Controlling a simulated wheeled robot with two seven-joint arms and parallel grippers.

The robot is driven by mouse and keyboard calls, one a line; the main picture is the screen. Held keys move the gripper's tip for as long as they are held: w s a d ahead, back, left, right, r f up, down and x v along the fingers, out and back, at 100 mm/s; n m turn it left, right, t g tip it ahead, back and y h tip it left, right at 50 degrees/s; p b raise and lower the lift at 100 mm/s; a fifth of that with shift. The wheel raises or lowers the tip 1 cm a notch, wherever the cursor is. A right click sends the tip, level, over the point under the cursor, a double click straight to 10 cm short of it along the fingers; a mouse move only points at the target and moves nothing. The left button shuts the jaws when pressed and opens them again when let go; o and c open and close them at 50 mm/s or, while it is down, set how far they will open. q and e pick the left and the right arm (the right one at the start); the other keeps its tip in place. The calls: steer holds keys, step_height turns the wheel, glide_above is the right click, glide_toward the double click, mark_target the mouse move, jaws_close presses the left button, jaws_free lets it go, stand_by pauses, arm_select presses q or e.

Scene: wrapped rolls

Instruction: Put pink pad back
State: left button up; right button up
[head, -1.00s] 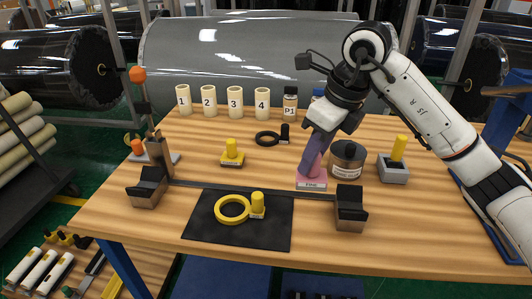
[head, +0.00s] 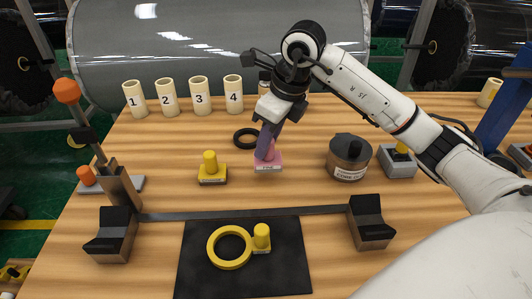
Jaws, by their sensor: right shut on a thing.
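The pink pad (head: 268,165), a small block with a label on its front, is upright at mid-table, right of a yellow pad (head: 212,172) with a knob. My right gripper (head: 268,146) comes down from above, tilted, and is shut on the pink pad's upper part. Its fingers hide most of that part. I cannot tell whether the pad's base touches the table. My left gripper is out of view.
A black ring (head: 246,138) lies just behind the pink pad. A round tin (head: 349,158) and a grey block (head: 396,163) stand to the right. Numbered cups (head: 200,96) line the back. A yellow ring (head: 229,247) lies on a black mat (head: 200,285) in front.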

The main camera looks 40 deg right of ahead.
mark_target(267, 155)
steer(key=shift+f, duration=1.8)
steer(key=o, duration=1)
steer(key=v, duration=1.2)
steer(key=shift+w+r, duration=0.1)
steer(key=shift+r, duration=0.1)
